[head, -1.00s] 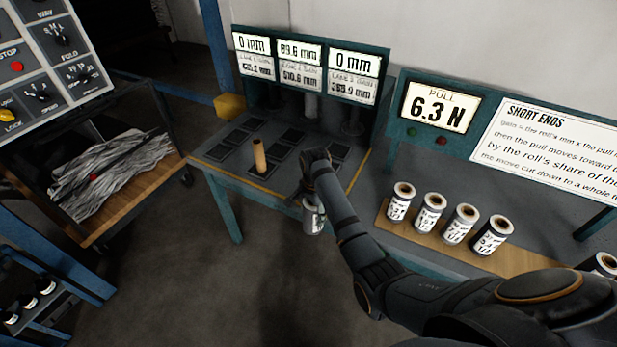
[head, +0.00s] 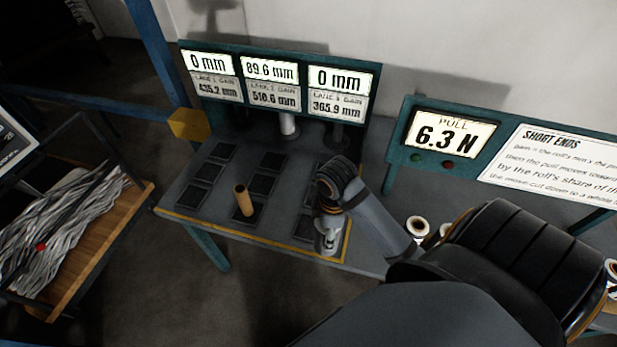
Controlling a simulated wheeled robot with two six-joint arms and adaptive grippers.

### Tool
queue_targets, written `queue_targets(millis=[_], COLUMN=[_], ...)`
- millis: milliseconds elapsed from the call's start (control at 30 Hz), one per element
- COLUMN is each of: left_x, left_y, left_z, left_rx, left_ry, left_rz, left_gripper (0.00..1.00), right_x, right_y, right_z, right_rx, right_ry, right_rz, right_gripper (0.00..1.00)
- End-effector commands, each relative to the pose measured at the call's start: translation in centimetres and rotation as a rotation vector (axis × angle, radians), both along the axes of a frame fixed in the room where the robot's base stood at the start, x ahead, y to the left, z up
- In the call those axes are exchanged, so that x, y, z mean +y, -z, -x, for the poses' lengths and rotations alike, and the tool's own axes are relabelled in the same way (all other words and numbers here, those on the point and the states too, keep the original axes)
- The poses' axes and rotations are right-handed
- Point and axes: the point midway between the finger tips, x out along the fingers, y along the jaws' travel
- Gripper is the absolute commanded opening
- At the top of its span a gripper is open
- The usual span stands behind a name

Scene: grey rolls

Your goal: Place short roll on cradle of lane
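My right arm comes in from the right, and my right gripper (head: 328,218) points down over the front right of the grey lane table (head: 277,226). A short grey roll (head: 327,243) shows upright just below the hand, and the gripper appears shut on it. The fingers are mostly hidden by the wrist, and I cannot tell whether the roll touches the table. Three lane displays (head: 270,72) stand at the back, reading 0 mm, 89.6 mm and 0 mm. A grey roll (head: 288,125) is at the back under the middle display. My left gripper is not in view.
A bare brown tube (head: 244,200) stands slightly tilted on the middle front pad. Dark pads (head: 193,198) line the table. A pull display (head: 449,135) reads 6.3 N at right. Other rolls (head: 418,227) are partly hidden by my arm. A cart (head: 120,225) with grey strips stands left.

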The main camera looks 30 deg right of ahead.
Motion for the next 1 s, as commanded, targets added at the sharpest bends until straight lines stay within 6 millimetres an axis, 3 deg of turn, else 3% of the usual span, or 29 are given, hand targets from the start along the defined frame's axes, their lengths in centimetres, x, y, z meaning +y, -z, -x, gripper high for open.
queue_targets(millis=[200, 267, 300, 367, 400, 533, 767, 1000], left_x=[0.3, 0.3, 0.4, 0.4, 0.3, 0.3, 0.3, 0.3], left_y=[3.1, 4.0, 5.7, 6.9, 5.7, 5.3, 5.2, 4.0], left_z=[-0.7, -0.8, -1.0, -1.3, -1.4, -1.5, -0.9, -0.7], left_rx=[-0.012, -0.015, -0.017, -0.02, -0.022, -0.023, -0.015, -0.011], left_ry=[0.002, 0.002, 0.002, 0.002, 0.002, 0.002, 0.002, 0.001], left_rz=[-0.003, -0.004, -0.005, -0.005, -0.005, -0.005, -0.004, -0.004], left_gripper=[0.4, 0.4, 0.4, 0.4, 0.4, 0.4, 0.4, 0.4], right_x=[-1.6, -2.0, -2.2, -2.5, -2.6, -3.0, -3.2, -3.2], right_y=[3.4, 4.2, 5.9, 7.0, 6.8, 8.2, 9.0, 12.2], right_z=[-6.2, -7.9, -8.6, -9.6, -10.1, -11.5, -12.2, -12.3], right_rx=[-0.006, -0.006, -0.004, -0.004, 0.0, 0.0, -0.002, -0.001], right_ry=[0.005, 0.004, 0.004, 0.004, 0.005, 0.005, 0.004, 0.003], right_rz=[-0.002, -0.002, -0.002, -0.002, -0.002, -0.002, -0.001, -0.002], right_gripper=[0.26, 0.26, 0.26, 0.26, 0.26, 0.26, 0.26, 0.26])
